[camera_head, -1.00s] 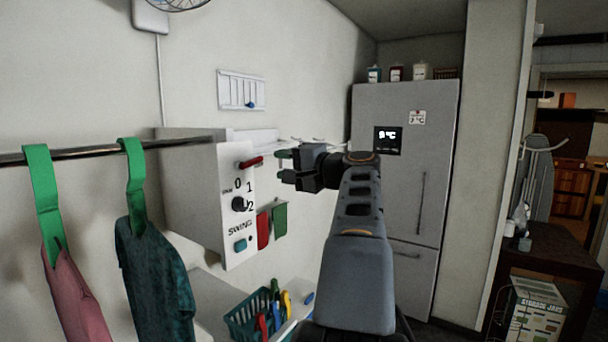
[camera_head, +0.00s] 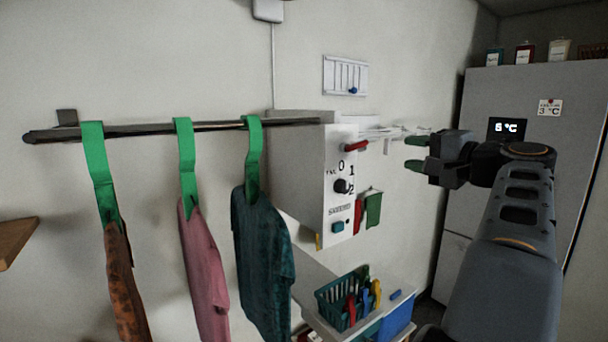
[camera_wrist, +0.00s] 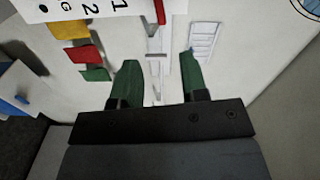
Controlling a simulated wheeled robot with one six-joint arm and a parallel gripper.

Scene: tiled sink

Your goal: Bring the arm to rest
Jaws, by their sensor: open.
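My gripper (camera_head: 416,153) has green fingertips and is open with nothing between them. It is held out to the right of the white control box (camera_head: 300,170), apart from it, in front of the wall and fridge. In the wrist view my gripper (camera_wrist: 160,78) shows both green fingers spread, with the wall and a white rack behind. My arm reaches in from the lower right of the head view, bent and raised.
Three garments, an orange-brown one (camera_head: 124,280), a pink one (camera_head: 204,270) and a teal shirt (camera_head: 262,260), hang on a rail (camera_head: 150,128). A basket (camera_head: 334,312) of coloured items stands below the box. The fridge (camera_head: 540,110) is behind my arm.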

